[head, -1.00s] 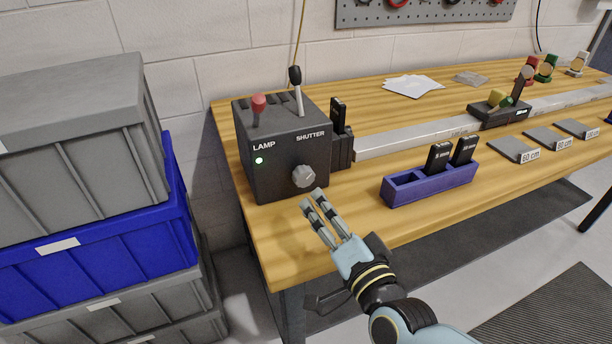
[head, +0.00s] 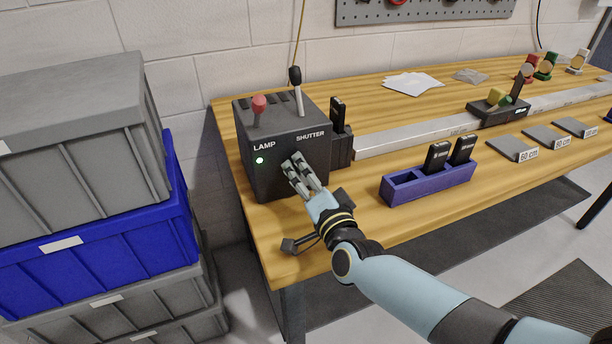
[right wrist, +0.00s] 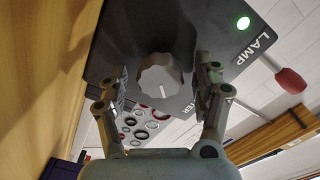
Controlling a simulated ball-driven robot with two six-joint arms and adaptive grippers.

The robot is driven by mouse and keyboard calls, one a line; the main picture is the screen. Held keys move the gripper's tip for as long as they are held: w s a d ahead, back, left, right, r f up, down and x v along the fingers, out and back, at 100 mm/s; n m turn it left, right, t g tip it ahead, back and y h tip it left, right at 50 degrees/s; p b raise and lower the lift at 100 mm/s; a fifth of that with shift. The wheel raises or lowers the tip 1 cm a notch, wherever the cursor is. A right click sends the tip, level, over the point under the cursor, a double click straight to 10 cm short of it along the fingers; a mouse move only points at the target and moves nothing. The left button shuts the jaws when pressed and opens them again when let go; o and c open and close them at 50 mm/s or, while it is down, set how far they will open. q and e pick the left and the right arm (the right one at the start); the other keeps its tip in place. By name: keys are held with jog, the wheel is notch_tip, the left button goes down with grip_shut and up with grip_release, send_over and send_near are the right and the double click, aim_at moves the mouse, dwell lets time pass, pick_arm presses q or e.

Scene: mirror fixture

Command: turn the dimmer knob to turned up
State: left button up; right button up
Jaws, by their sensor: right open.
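The dimmer knob (right wrist: 160,78) is a grey ridged knob with a pale pointer line, on the front face of the dark lamp box (head: 275,180). In the right wrist view it sits between the two open fingers of my right gripper (right wrist: 162,92), with a gap on each side. In the head view my right gripper (head: 297,172) is at the box front and its fingers hide the knob. A green light (head: 259,160) glows under the LAMP label; it also shows in the right wrist view (right wrist: 243,23). My left gripper is not in view.
A red-tipped lever (head: 259,105) and a black-tipped shutter lever (head: 296,85) stand on top of the box. A blue holder (head: 405,192) with dark slides stands to the right. Grey and blue crates (head: 110,245) are stacked left of the table.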

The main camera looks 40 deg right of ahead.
jog(key=shift+c, duration=0.4)
jog(key=c, duration=1.1)
